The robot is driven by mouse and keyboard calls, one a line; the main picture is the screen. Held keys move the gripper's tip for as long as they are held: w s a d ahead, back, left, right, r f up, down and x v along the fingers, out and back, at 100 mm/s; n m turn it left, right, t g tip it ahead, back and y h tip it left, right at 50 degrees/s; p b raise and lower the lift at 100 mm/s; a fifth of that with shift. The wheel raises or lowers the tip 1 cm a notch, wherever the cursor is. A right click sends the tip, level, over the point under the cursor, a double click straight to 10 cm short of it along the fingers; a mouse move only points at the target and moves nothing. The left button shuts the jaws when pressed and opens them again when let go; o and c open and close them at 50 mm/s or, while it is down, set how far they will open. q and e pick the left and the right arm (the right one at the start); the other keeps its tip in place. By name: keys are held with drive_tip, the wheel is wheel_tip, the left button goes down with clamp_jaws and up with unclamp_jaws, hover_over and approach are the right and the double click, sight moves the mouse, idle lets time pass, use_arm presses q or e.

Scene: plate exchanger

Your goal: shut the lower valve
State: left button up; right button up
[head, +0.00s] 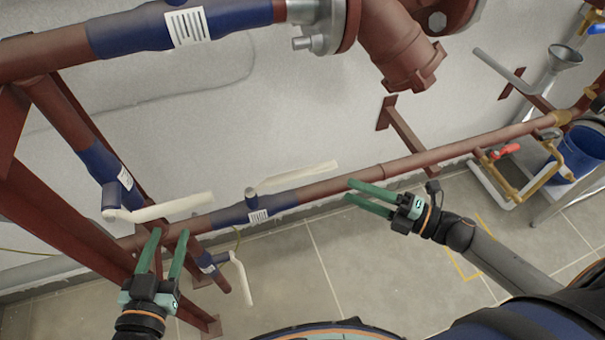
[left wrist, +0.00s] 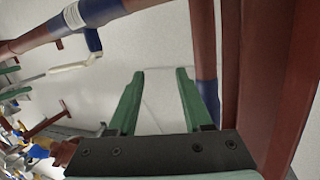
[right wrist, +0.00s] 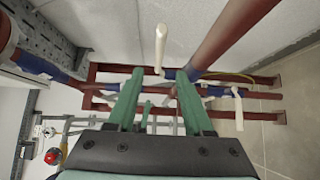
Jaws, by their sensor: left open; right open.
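Three blue valve sections with long cream lever handles show in the head view. The lowest handle (head: 241,278) hangs downward from a short blue section (head: 207,262). Another handle (head: 295,176) lies along the horizontal pipe, and a third (head: 165,209) points right from the upright pipe. My left gripper (head: 171,233) is open and empty, pointing up, left of the lowest handle and apart from it. My right gripper (head: 350,190) is open and empty, right of the middle handle's tip. In the right wrist view, a hanging handle (right wrist: 239,108) shows right of the fingers.
A red-brown steel frame (head: 75,225) stands close to my left gripper. The horizontal pipe (head: 420,160) crosses near my right gripper. A red-handled tap (head: 505,151), a blue bucket (head: 570,160) and a funnel (head: 564,57) are at the right.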

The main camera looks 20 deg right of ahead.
sight(312, 176)
use_arm(q)
wheel_tip(312, 176, up, 6)
drive_tip(key=m+t+h, duration=0.1)
drive_tip(key=t, duration=0.1)
drive_tip(key=shift+w+r+t+b, duration=0.2)
drive_tip(key=shift+w+t+b, duration=0.15)
drive_tip(key=shift+b, duration=0.1)
use_arm(e)
drive_tip(key=x, duration=1.2)
drive_tip(key=shift+w+a, duration=0.15)
drive_tip(key=shift+a, duration=0.05)
use_arm(q)
drive_tip(key=shift+d, duration=0.1)
use_arm(e)
clamp_jaws()
